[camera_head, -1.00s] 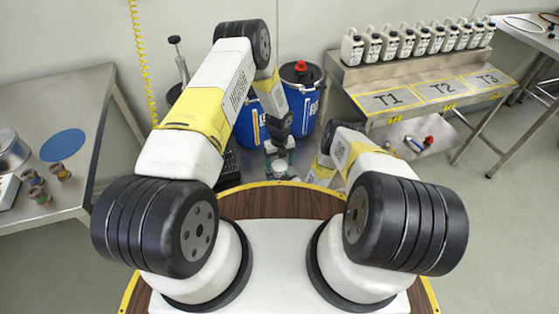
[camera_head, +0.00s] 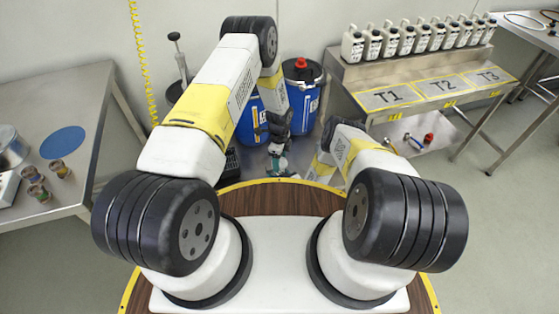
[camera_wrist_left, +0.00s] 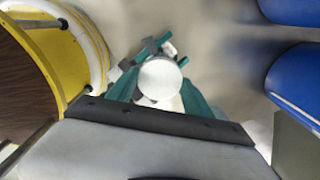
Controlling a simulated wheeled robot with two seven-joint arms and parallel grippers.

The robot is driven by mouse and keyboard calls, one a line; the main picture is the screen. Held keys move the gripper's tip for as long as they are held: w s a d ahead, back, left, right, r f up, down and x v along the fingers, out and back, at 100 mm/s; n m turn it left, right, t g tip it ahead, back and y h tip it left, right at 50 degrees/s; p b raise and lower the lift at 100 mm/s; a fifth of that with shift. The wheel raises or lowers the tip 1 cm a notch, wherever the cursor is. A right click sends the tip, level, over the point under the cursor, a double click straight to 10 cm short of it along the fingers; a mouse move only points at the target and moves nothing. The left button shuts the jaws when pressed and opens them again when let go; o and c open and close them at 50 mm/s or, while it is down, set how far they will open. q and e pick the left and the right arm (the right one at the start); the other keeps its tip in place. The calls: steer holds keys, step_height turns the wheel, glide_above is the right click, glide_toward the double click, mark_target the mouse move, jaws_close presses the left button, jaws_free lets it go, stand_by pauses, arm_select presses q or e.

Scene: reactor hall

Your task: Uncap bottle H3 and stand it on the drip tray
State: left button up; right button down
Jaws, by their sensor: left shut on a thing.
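My left gripper (camera_head: 277,161) is low in front of my base, its teal fingers closed on a white thing. In the left wrist view a white round top (camera_wrist_left: 160,80) shows between the teal fingers. It could be bottle H3 or its cap; I cannot tell which, and no label shows. Several white bottles (camera_head: 391,41) stand in a row on the rack at the back right. A dark gridded surface (camera_head: 231,163) lies partly hidden behind my left arm; I cannot tell whether it is the drip tray. My right gripper cannot be made out.
Blue drums (camera_head: 303,104), one with a red cap, stand behind my left gripper. A steel bench with marked areas T1 (camera_head: 388,97), T2 and T3 is at the right, tools on its lower shelf. A steel table (camera_head: 95,105) with jars and a blue disc is at the left.

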arm_select(q)
steer(key=n, duration=0.5)
steer(key=shift+n, duration=0.4)
steer(key=n, duration=0.8)
steer(key=shift+n, duration=0.3)
steer(key=n, duration=0.8)
steer(key=shift+n, duration=0.4)
steer(key=n, duration=0.9)
steer(key=shift+r+n, duration=0.1)
steer(key=shift+n, duration=0.3)
steer(key=shift+r, duration=0.15)
